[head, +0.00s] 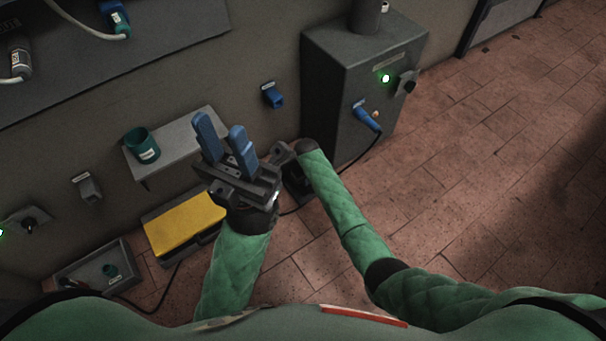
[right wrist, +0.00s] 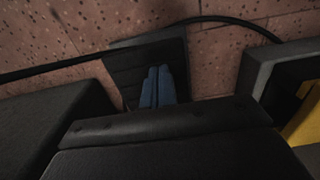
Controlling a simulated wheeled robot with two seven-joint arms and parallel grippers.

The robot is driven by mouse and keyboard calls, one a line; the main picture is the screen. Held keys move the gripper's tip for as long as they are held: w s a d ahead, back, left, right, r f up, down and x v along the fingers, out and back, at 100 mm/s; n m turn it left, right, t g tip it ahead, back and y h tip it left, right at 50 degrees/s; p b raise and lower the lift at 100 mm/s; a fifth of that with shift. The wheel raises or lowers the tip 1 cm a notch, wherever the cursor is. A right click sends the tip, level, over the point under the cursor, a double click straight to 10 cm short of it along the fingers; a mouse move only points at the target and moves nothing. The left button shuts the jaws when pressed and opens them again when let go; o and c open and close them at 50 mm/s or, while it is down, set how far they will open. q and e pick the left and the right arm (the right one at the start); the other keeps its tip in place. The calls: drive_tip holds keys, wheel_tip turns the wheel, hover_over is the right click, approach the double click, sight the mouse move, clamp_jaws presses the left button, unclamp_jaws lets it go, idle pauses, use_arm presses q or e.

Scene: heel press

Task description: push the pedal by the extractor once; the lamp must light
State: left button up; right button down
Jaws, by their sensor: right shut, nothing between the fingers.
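The extractor (head: 340,85) is a tall grey cabinet with a pipe on top, against the wall. A small green light (head: 385,77) glows on it beside a dark knob; a small orange spot (head: 376,114) shows above its blue plug. The dark pedal (head: 296,191) lies on the floor near its foot, partly hidden by my right arm. In the right wrist view, my right gripper (right wrist: 158,72) is shut and empty, its blue fingers pointing down over the black pedal plate (right wrist: 123,65); I cannot tell if they touch. My left gripper (head: 222,124) is open and empty, raised near the shelf.
A yellow-topped pedal (head: 185,222) stands to the left, its edge also in the right wrist view (right wrist: 303,125). A wall shelf (head: 185,143) holds a teal cup (head: 142,145). A grey tray (head: 95,273) is lower left. Cables cross the floor. The tiled floor at right is clear.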

drive_tip(key=shift+f+b, duration=0.75)
drive_tip(key=shift+f, duration=1.1)
